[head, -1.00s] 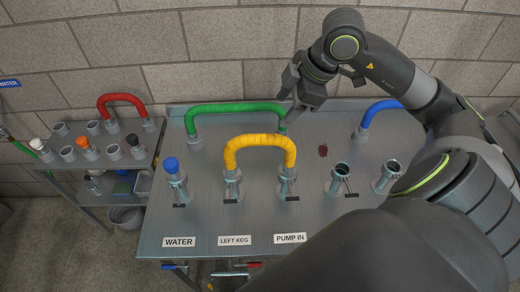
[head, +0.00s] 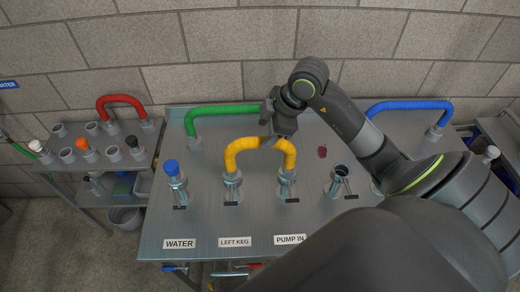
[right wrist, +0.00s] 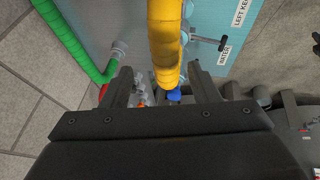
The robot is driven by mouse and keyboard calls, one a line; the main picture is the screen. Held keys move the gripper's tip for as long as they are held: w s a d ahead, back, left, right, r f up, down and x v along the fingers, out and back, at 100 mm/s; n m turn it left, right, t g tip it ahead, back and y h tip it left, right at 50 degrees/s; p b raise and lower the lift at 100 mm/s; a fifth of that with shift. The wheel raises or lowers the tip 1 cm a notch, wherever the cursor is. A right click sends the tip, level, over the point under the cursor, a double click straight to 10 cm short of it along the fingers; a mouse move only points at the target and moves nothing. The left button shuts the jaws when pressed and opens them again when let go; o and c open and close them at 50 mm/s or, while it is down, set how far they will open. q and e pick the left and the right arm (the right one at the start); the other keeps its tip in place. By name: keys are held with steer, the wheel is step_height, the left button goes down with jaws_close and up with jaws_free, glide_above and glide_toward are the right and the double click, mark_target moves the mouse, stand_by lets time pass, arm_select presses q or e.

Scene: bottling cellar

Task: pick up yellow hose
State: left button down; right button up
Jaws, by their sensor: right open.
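The yellow hose (head: 240,146) is a bent, ribbed tube. It arches between the ports above the LEFT KEG and PUMP IN labels on the steel panel (head: 210,215). My right gripper (head: 272,140) is at the right part of the hose's arch, partly covering it. In the right wrist view the hose (right wrist: 163,40) runs down toward the space between the two spread fingers (right wrist: 160,92). The jaws are open and not closed on it. Whether the fingers touch the hose cannot be told. My left gripper is not in view.
A green hose (head: 215,108) arches just behind the yellow one, close to my gripper. A blue hose (head: 410,104) is at the back right. A blue-capped port (head: 171,168) stands left. A side rack (head: 85,160) holds a red hose (head: 120,98) and several caps.

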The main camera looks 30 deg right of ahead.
mark_target(263, 139)
steer(key=x, duration=0.1)
steer(key=p+x, duration=0.1)
steer(key=x, duration=0.2)
steer(key=shift+s+a+f, duration=0.1)
steer(key=shift+s+f, duration=0.2)
steer(key=shift+w+a+f, duration=0.1)
steer(key=shift+w+f, duration=0.05)
steer(key=shift+f, duration=0.25)
steer(key=shift+r, duration=0.1)
steer(key=c, duration=1)
steer(key=shift+r, duration=0.1)
steer(key=shift+c, duration=0.2)
step_height(263, 139, up, 10)
steer(key=shift+f+b, duration=0.1)
steer(key=shift+b, duration=0.35)
